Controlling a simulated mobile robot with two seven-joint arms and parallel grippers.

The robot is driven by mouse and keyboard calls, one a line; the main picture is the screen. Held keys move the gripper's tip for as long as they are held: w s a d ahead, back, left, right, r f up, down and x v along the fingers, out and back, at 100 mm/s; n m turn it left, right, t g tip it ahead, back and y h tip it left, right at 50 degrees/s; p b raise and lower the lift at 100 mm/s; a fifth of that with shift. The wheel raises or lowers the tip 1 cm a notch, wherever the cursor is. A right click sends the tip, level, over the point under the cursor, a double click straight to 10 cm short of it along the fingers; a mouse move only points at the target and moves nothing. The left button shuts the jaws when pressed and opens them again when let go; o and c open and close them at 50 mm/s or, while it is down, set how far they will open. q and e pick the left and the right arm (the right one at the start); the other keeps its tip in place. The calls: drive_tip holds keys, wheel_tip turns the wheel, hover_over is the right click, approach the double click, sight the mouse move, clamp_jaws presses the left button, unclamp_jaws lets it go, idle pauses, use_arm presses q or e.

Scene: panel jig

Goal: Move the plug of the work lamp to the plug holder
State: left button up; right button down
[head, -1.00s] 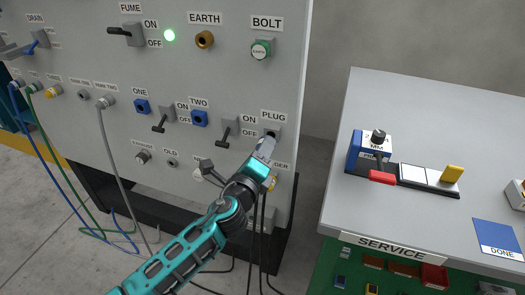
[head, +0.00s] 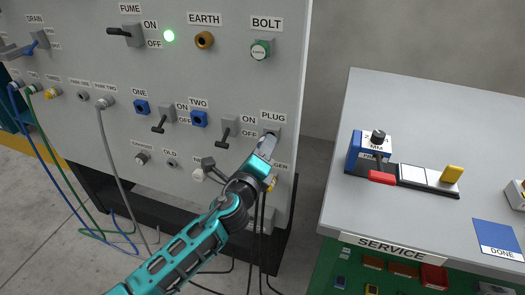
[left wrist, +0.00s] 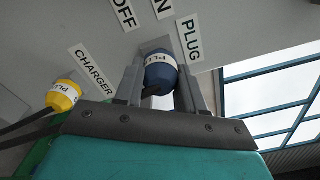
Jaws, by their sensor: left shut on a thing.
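My left gripper (head: 268,143) is at the right end of the grey panel, just under the PLUG label. In the left wrist view its fingers are shut on a blue plug (left wrist: 160,73) with a white label and a dark cable. The plug holder (head: 273,131) is a grey block below the PLUG label, partly covered by the fingers. In the left wrist view the plug's far end is against the holder (left wrist: 157,44); I cannot tell how deep it sits. In the head view the fingers mostly hide the plug. My right gripper is out of view.
A yellow plug (left wrist: 63,95) sits by the CHARGER label, close to my left gripper. A switch (head: 226,132) is left of the holder. Dark cables hang below. The service table (head: 420,222) stands to the right, with a gap between it and the panel.

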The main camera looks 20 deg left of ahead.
use_arm(q)
drive_tip(key=shift+w, duration=0.95)
drive_tip(key=o, duration=1.3)
drive_tip(key=shift+c, duration=0.2)
drive_tip(key=s, duration=1.3)
drive_tip(key=shift+a, duration=0.2)
drive_tip(key=shift+w, duration=0.1)
